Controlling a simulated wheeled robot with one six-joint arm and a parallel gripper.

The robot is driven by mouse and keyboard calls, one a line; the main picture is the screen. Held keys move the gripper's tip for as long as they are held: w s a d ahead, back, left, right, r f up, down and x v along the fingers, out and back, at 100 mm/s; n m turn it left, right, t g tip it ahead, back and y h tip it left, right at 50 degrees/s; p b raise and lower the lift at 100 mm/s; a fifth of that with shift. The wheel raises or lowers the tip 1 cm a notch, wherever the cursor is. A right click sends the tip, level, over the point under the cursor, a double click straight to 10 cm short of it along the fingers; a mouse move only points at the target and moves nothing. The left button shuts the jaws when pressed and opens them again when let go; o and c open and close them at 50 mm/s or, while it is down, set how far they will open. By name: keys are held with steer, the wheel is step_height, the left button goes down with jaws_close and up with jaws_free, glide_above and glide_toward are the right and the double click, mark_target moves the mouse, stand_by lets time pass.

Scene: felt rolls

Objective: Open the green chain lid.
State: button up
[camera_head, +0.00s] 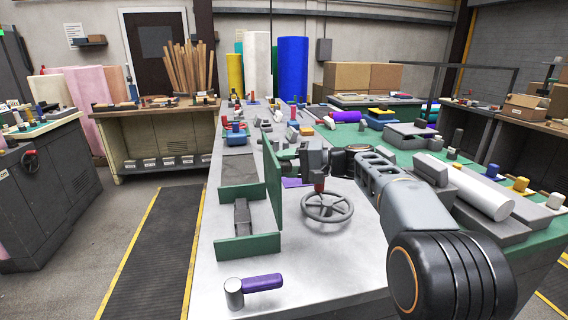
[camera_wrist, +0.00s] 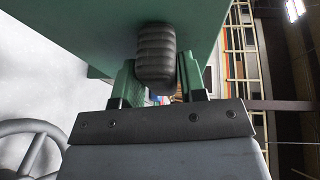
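The green chain lid (camera_head: 274,182) stands upright, swung up along the right side of a low green-ended housing (camera_head: 247,247). Inside the housing lies a grey part (camera_head: 242,216). In the wrist view the lid's green face (camera_wrist: 80,28) fills the top, with a dark ribbed handle (camera_wrist: 155,56) on it. My gripper (camera_wrist: 157,82) has its green fingers close on both sides of this handle and looks shut on it. In the head view my gripper (camera_head: 296,157) is at the lid's right face, its fingertips hard to make out.
A grey handwheel (camera_head: 328,206) stands just right of the lid, below my arm. A grey cylinder with a purple handle (camera_head: 262,283) lies at the bench's near end. Small coloured items crowd the far bench.

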steer(key=o, duration=0.3)
steer(key=shift+d+f, duration=0.1)
steer(key=shift+o, duration=0.2)
steer(key=p+v, duration=0.1)
steer(key=v, duration=1.2)
steer(key=shift+d, duration=0.35)
